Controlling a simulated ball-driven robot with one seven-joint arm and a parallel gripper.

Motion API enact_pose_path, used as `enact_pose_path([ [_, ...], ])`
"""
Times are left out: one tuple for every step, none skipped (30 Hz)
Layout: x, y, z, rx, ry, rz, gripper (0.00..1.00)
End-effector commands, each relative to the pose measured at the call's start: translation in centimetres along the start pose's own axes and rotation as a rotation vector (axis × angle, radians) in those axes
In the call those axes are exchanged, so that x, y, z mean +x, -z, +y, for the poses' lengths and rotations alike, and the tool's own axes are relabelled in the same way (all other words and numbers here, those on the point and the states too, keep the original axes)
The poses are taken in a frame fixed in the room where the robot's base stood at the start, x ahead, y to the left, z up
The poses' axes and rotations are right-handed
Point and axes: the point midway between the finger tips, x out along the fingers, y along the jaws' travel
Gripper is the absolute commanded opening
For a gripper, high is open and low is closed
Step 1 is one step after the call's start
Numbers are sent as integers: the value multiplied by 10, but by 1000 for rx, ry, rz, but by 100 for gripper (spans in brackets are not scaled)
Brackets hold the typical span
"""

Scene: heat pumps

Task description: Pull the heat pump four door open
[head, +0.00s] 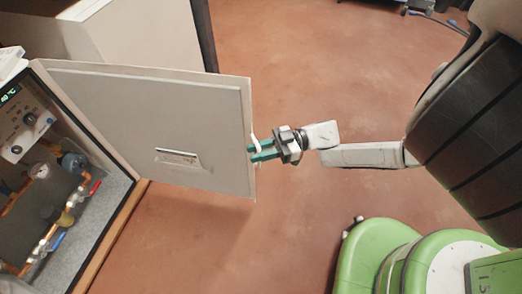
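The heat pump door (205,105) stands wide open, with its grey inner panel facing me. A white handle (254,143) shows at the door's free right edge, mostly hidden behind the edge and the fingers. My gripper (262,151), with teal fingers, is at this handle, coming from the right. A narrow gap shows between the fingers; I cannot tell whether they are closed on the handle. The open cabinet (115,190) shows at the left.
Inside the cabinet are pipes, a red-handled valve (95,188), a blue-handled valve (57,241) and a control panel (25,120) with a lit display. A white cabinet (145,40) stands behind the door. The reddish floor (240,245) is clear below and right of the door.

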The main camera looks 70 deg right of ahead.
Motion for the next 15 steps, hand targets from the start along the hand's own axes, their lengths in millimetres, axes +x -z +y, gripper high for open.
enact_pose_path([
  [0, 0, 0, 0, 0, 0, 23],
  [0, 0, 0, 0, 0, -1, 23],
  [-1, -1, 0, 0, 0, -2, 23],
  [-1, -1, 0, 0, 0, -3, 23],
  [-2, -1, 0, 0, 0, -3, 23],
  [-2, -1, -1, 1, 0, -4, 23],
  [-2, -1, -1, 1, 0, -4, 23],
  [-2, -2, -1, 1, 0, -5, 23],
  [-3, -2, -1, 1, 0, -5, 23],
  [-3, -2, -1, 1, 0, -6, 23],
  [-3, -2, -1, 1, 0, -6, 23],
  [-3, -2, -1, 1, 0, -6, 23],
  [-4, -2, -1, 1, 0, -7, 23],
  [-4, -2, -1, 1, 0, -7, 23],
  [-6, -2, -1, 1, 0, -7, 23],
])
